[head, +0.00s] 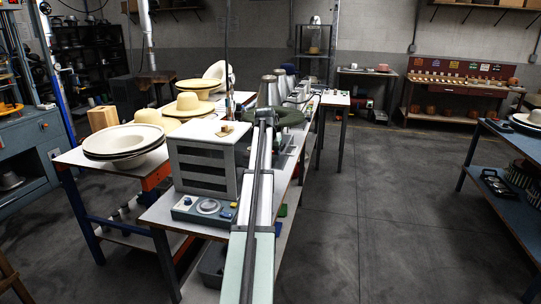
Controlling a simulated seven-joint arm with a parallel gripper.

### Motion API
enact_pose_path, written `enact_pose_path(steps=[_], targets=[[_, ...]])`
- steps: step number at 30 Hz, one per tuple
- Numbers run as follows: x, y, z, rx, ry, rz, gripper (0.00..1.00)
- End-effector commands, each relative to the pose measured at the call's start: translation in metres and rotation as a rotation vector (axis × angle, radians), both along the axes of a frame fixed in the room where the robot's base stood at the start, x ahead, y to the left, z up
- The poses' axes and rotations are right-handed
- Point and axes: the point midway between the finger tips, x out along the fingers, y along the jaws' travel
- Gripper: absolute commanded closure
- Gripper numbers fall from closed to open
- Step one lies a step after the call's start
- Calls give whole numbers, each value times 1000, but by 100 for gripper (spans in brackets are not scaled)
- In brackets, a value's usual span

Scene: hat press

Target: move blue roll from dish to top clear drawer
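A small grey cabinet (197,146) stands on the near workbench, with several dark, see-through-looking drawer fronts stacked on its face. Its top drawer (199,156) appears shut. My arm reaches forward from the bottom middle, just right of the cabinet. The dark far end of the arm (265,117) is above the bench, beyond and right of the cabinet. The fingers are too small and dark to make out, and what they hold, if anything, cannot be told. I cannot pick out the blue roll or the dish; my arm hides part of the bench.
A blue-grey device with a round dial (207,207) sits in front of the cabinet. A small tan item (225,130) lies on the cabinet top. A dark green ring-shaped thing (291,118) is near the arm's end. Hats (124,140) fill the left table. Open floor lies right.

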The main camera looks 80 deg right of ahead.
Motion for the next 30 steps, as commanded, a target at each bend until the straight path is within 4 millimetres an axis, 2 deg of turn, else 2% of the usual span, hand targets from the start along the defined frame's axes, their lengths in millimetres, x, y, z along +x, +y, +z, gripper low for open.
enact_pose_path(steps=[1,5,16,20,30], targets=[[0,0,0,0,0,0,45],[0,0,0,0,0,0,33],[0,1,6,-1,0,0,32],[0,8,22,-3,-1,0,32],[0,31,79,-1,0,0,32]])
